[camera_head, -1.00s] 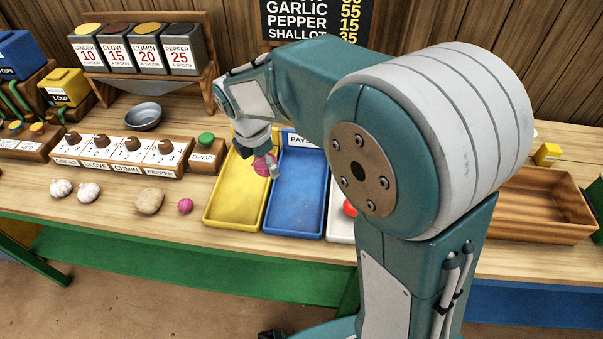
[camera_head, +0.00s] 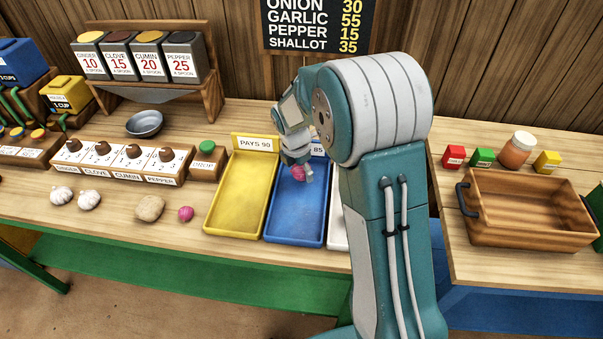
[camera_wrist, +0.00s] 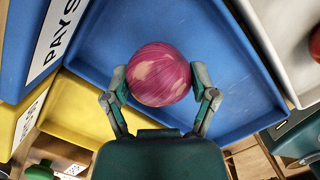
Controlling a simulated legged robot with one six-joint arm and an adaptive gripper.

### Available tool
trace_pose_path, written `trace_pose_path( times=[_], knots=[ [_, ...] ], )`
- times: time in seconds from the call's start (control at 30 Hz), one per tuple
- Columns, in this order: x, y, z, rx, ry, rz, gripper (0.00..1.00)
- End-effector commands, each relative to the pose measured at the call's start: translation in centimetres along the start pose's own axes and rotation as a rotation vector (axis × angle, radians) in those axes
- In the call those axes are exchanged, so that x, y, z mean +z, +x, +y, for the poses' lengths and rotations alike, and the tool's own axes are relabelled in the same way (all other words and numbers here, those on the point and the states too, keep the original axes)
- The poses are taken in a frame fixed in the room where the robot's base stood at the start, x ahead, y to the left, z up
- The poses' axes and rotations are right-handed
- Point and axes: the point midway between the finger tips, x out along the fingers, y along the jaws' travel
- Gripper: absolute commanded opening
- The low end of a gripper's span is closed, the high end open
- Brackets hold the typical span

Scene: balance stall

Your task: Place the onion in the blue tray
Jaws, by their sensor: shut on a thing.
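The onion is a round purple-red bulb with pale patches (camera_wrist: 158,74), held between the two fingers of my gripper (camera_wrist: 160,92) in the wrist view. In the head view the onion (camera_head: 298,173) shows small under my gripper (camera_head: 303,172), over the far half of the blue tray (camera_head: 292,220). The blue tray (camera_wrist: 225,50) fills most of the wrist view behind the onion. I cannot tell how high the onion is above the tray floor. The tray looks empty where it shows.
The yellow tray (camera_head: 236,205) adjoins on the left, marked PAYS 90. A white tray (camera_head: 337,233), partly hidden by my arm, adjoins on the right, with a red thing (camera_wrist: 315,45) at its edge. Garlic (camera_head: 62,196), a brown tuber (camera_head: 149,208) and a small purple bulb (camera_head: 186,213) lie left.

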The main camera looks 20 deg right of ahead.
Motion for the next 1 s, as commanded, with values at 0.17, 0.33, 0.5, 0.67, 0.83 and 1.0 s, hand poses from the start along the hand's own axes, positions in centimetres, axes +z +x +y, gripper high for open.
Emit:
trace_pose_path(
  times=[0.17, 0.33, 0.5, 0.67, 0.83, 1.0],
  knots=[
    [-0.25, 1.47, -0.02, 0.001, -0.001, -0.001, 0.27],
    [-0.27, 1.43, -0.01, 0.001, 0.000, -0.001, 0.27],
    [-0.31, 1.63, -0.02, 0.000, 0.000, 0.000, 1.00],
    [-0.31, 1.61, -0.02, 0.000, 0.000, 0.000, 1.00],
    [-0.30, 1.60, -0.01, 0.000, 0.000, 0.000, 1.00],
    [-0.25, 0.97, 0.03, 0.003, 0.000, -0.001, 1.00]
  ],
)
